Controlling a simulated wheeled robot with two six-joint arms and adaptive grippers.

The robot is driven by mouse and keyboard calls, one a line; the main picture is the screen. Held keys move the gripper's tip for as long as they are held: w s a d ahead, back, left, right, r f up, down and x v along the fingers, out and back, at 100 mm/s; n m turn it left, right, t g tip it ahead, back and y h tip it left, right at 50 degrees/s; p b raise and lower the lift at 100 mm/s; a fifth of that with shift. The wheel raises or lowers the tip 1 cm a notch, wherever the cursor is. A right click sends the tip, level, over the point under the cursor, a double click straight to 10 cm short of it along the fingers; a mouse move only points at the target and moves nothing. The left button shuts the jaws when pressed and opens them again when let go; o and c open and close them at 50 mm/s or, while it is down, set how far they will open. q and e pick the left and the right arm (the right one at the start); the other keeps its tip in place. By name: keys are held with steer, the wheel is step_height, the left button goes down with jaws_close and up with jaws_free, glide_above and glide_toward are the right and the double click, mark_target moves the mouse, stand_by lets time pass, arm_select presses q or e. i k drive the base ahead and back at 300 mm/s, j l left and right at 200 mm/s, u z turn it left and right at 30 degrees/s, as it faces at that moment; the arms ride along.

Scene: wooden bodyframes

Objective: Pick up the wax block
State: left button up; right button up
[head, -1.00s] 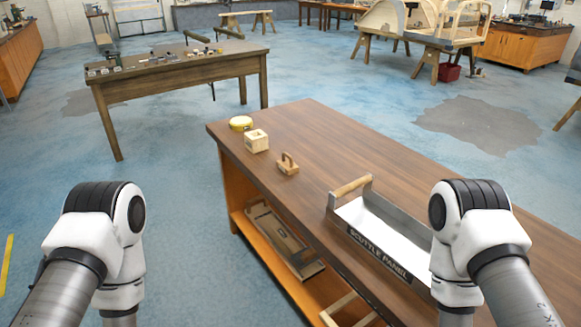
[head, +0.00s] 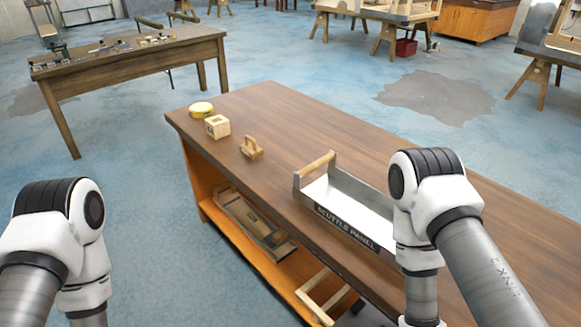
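On the far left end of the brown workbench (head: 330,140) stand a yellow round tin (head: 201,109), a pale cream block (head: 217,127) with a dark mark on its side, and a small tan wooden piece with a handle (head: 251,148). The cream block looks most like the wax block, but I cannot be sure. Both of my arms show at the bottom, the left over the floor and the right in front of the bench. My grippers are below the picture and cannot be seen. Nothing visible touches the small items.
A metal tray labelled "Scuttle Panel" (head: 347,228) with a wooden handle sits on the bench, partly behind my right arm. The shelf below holds a wooden box (head: 250,222) and frame (head: 318,296). Another table (head: 130,62) stands back left. Blue floor (head: 120,190) between is clear.

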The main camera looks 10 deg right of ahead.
mark_target(251, 148)
steer(key=i+j+z, duration=0.2)
steer(key=z, duration=0.15)
steer(key=i+j+z, duration=0.15)
steer(key=j+z, duration=0.2)
steer(key=i+j+z, duration=0.15)
steer(key=z, duration=0.2)
steer(key=k+j, duration=0.05)
steer(key=j, duration=0.05)
